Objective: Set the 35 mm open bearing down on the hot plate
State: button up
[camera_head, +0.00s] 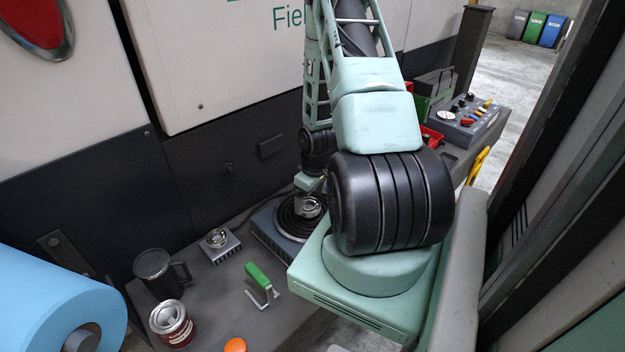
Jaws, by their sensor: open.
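The hot plate (264,234) is a grey-blue unit with a dark ringed heating top, on the bench left of my arm's large black joint. A shiny metal ring, which looks like the open bearing (312,208), is on the dark rings; its 35 mm size cannot be read. My gripper (307,200) points down right over this ring and is open. The fingers are small and partly merge with the ring, so I cannot tell whether they touch it. My arm hides the right side of the hot plate.
A small metal block (221,252) with another ring-shaped part (217,238) stands left of the hot plate. A black mug (154,272), a tin (172,325), a green-handled tool (262,280) and an orange disc (235,345) are in front. A blue roll (50,300) is at the left.

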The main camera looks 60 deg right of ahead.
aim_at(314, 207)
notch_tip(314, 207, up, 10)
jog(key=s, duration=0.1)
jog(key=shift+s+a, duration=0.1)
jog(key=shift+s, duration=0.05)
dwell(0.7)
